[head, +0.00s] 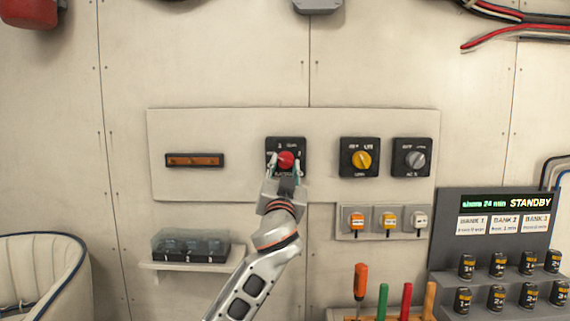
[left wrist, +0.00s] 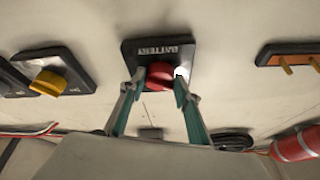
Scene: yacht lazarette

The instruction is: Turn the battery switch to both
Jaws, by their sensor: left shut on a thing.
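The battery switch is a black square plate (head: 287,144) with a red round knob (head: 286,159), on the pale wall panel. In the left wrist view its plate (left wrist: 158,50) reads "BATTERY", and the red knob (left wrist: 160,76) sits between my fingers. My left gripper (head: 285,164) reaches up from below and is shut on the red knob, one finger on each side. The left wrist view shows the same gripper (left wrist: 156,92) with its fingertips at the knob. The knob's pointer and part of the plate's lettering are hidden or too small to read. My right gripper is not in view.
To the right are a yellow-knob switch (head: 361,158) and a grey-knob switch (head: 412,158), with several small switches below. A brown strip (head: 194,160) is to the left. A clear-lidded box (head: 190,246) stands on a shelf. A display board (head: 498,217) is at right.

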